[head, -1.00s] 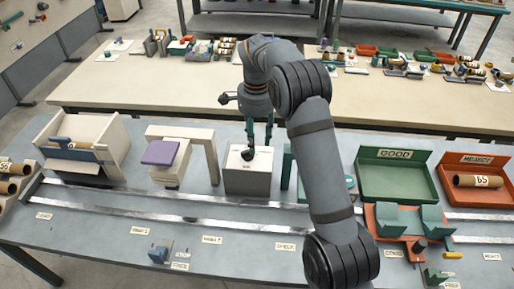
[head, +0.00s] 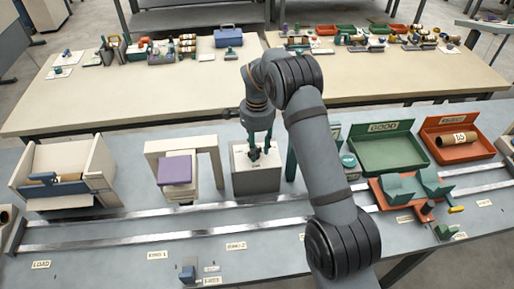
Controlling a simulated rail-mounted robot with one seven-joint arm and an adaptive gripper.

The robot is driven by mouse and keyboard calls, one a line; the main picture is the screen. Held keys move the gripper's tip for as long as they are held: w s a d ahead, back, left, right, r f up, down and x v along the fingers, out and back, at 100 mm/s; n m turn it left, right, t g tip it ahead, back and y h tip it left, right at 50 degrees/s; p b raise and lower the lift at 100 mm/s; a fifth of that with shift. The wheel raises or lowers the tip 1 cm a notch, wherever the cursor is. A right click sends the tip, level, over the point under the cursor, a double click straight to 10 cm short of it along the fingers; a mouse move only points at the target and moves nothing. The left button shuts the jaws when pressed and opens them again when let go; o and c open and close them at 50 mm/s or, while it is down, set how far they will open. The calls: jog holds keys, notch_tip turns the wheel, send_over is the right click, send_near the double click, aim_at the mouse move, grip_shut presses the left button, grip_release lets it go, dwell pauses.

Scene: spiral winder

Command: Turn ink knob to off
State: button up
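The fingertips are right at the knob, one close to each side. I cannot tell whether they touch it. The knob's pointing direction is too small to make out.
A block with a purple pad (head: 175,170) under a pale arch stands left of the box. A green GOOD tray (head: 388,153) and an orange reject tray (head: 458,139) with a labelled roll (head: 458,139) stand right. Metal rails (head: 150,229) run along the front.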

grip_shut()
jog(key=shift+n, duration=0.3)
dwell(0.3)
jog(key=shift+w+a+n+b, duration=0.1)
jog(key=shift+n+b, duration=0.4)
jog(key=shift+n, duration=0.4)
jog(key=n, duration=0.3)
jog(key=shift+w+n+b, duration=0.1)
jog(key=shift+n+b, duration=0.2)
jog(key=n, duration=0.5)
jog(key=shift+w+a+n, duration=0.1)
jog(key=shift+w+n, duration=0.05)
jog(key=shift+n, duration=0.15)
jog(key=shift+o, duration=0.9)
grip_release()
